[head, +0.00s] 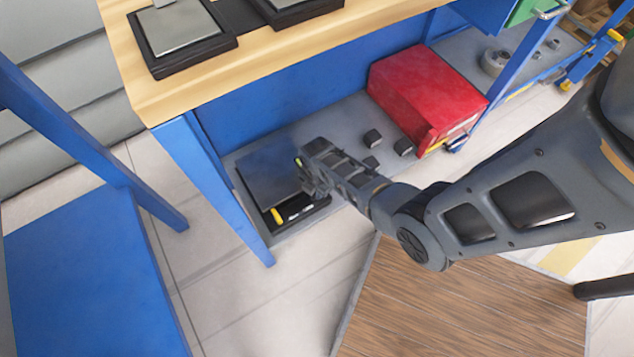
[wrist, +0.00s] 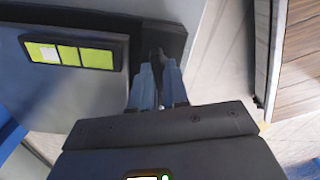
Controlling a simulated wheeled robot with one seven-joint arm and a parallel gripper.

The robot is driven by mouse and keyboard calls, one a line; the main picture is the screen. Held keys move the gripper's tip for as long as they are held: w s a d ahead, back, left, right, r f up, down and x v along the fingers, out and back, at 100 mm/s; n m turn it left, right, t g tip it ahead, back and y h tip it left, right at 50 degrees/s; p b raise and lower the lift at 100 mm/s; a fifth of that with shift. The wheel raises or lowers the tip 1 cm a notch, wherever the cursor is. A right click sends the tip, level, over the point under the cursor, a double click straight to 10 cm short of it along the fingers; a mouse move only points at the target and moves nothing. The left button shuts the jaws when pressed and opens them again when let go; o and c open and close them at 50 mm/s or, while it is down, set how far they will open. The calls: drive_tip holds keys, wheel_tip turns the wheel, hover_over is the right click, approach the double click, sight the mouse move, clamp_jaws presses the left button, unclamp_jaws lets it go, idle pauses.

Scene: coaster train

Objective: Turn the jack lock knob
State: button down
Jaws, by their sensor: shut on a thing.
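The jack (head: 268,180) looks like a flat grey plate on a black base, on the low shelf under the workbench. In the wrist view its dark edge carries a panel with yellow-green squares (wrist: 72,55). My gripper (head: 304,182) reaches down to the right side of the jack. In the wrist view the blue-grey fingers of my gripper (wrist: 157,80) are shut on a small dark piece, which looks like the lock knob (wrist: 156,58). The fingers hide part of the knob. In the head view my gripper hides it. I cannot tell how far the knob is turned.
A red box (head: 420,88) and small dark blocks (head: 373,138) sit on the same grey shelf. A blue bench leg (head: 222,185) stands left of the jack. A wood-grained platform (head: 460,310) is in front.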

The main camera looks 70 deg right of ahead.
idle(0.4)
drive_tip(key=c, duration=1.1)
unclamp_jaws()
drive_tip(key=shift+r+p, duration=1.6)
drive_tip(key=shift+r, duration=2.3)
